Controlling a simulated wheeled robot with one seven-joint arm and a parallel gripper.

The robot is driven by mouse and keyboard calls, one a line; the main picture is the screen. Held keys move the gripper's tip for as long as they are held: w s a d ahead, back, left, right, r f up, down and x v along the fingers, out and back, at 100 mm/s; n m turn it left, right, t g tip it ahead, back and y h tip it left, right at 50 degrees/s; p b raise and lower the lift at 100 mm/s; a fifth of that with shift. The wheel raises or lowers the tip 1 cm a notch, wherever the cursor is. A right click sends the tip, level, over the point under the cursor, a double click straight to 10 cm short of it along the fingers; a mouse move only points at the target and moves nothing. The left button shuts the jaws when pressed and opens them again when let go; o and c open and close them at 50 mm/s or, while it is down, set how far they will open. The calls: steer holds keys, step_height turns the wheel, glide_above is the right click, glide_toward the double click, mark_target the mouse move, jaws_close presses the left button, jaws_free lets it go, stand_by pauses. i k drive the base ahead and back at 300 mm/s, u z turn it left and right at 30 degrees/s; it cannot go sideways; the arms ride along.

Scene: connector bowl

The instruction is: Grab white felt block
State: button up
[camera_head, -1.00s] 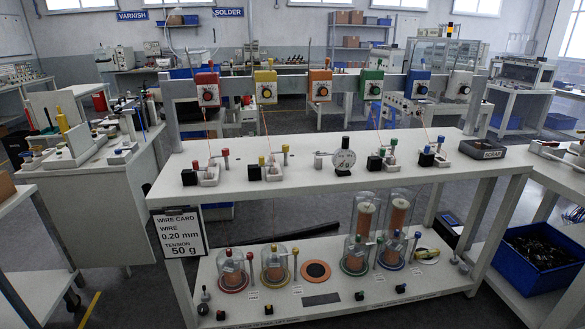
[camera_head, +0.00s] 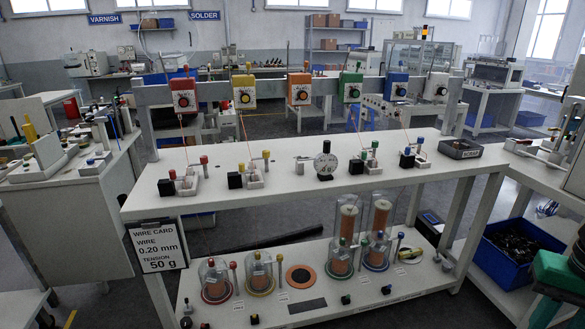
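Several small white blocks stand along the white bench top, each with coloured posts and a black cube beside it: one at the left with a red post (camera_head: 187,183), one with a yellow post (camera_head: 253,177), one with a green post (camera_head: 368,161) and one with a blue post (camera_head: 420,158). Larger whitish blocks (camera_head: 50,165) lie on the left side bench. I cannot tell from the pictures which of these is the white felt block. My gripper is not in view.
The bench (camera_head: 300,205) carries a round gauge (camera_head: 326,163) and a dark tray (camera_head: 459,148). Coloured dial boxes (camera_head: 244,92) hang on a rail behind. Glass-covered spools (camera_head: 346,228) stand on the lower shelf. A blue bin (camera_head: 516,252) and an unclear green object (camera_head: 560,273) are at right.

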mark_target(299, 165)
steer(key=i, duration=0.85)
steer(key=z, duration=0.05)
